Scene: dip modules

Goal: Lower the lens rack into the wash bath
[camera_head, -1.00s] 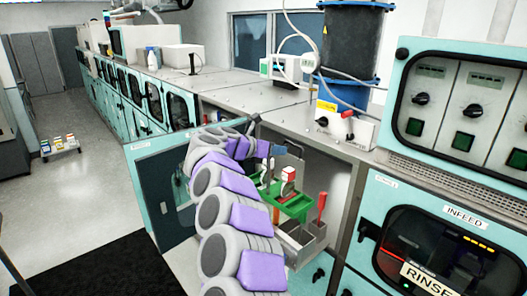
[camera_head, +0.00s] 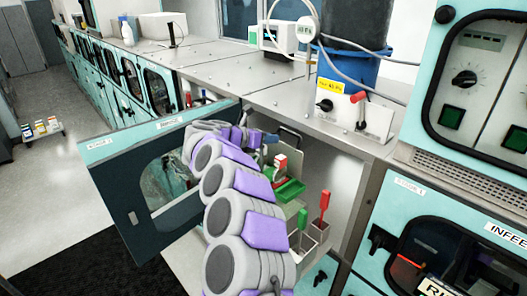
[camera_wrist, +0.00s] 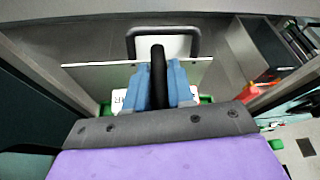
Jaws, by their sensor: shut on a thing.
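My gripper (camera_head: 265,148) reaches past the open cabinet door into the teal cabinet. In the wrist view its blue fingers (camera_wrist: 158,88) are shut around the black upright handle (camera_wrist: 158,58) of the lens rack. The rack shows green parts (camera_head: 291,190) below the gripper in the head view, with a red-and-white piece (camera_head: 281,164) just above them. Its lower part is largely hidden. Grey metal bath compartments (camera_head: 308,242) sit lower in the cabinet, to the right. I cannot tell which is the wash bath, nor whether the rack touches it.
The open door (camera_head: 160,165) is left of my arm. The metal counter (camera_head: 300,115) lies above the opening. The rinse module (camera_head: 440,240) is at right.

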